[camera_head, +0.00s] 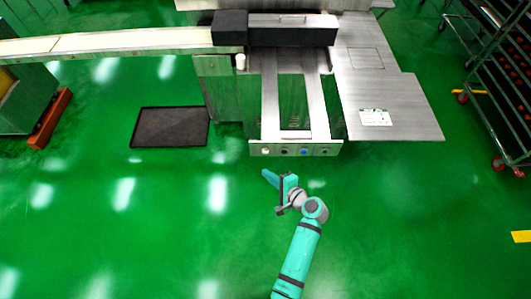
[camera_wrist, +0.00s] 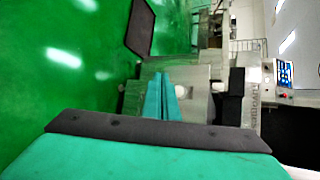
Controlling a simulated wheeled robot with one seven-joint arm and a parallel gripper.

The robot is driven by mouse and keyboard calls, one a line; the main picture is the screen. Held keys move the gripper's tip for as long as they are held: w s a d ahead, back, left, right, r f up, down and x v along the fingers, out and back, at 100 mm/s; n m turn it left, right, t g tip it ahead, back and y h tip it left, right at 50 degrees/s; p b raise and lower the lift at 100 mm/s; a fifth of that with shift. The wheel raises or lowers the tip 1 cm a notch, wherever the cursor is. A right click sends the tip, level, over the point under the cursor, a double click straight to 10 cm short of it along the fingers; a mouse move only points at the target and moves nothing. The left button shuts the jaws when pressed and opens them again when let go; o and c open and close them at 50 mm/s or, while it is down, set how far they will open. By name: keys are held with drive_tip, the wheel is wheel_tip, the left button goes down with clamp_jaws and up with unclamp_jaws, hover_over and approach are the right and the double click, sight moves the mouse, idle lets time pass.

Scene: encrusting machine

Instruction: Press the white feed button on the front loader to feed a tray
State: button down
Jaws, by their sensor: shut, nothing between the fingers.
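The front loader's panel (camera_head: 335,149) is a pale metal strip with several round buttons in a row. The white feed button (camera_head: 265,151) is at its left end, with dark and blue buttons to its right. My teal gripper (camera_head: 267,176) is shut and empty, in front of the panel's left part and just below the white button in the picture. They look apart, though depth is hard to judge.
A dark flat tray (camera_head: 170,127) lies on the green floor left of the loader. A conveyor (camera_head: 120,42) runs off to the left. A metal side table (camera_head: 400,100) stands right of the loader, and a wheeled rack (camera_head: 500,80) at far right.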

sight(265, 152)
drive_tip(key=shift+w+a, duration=0.1)
drive_tip(key=shift+w, duration=2.8)
drive_tip(key=shift+w, duration=0.2)
drive_tip(key=shift+w, duration=0.3)
drive_tip(key=shift+w, duration=0.35)
idle(0.3)
drive_tip(key=shift+s, duration=0.8)
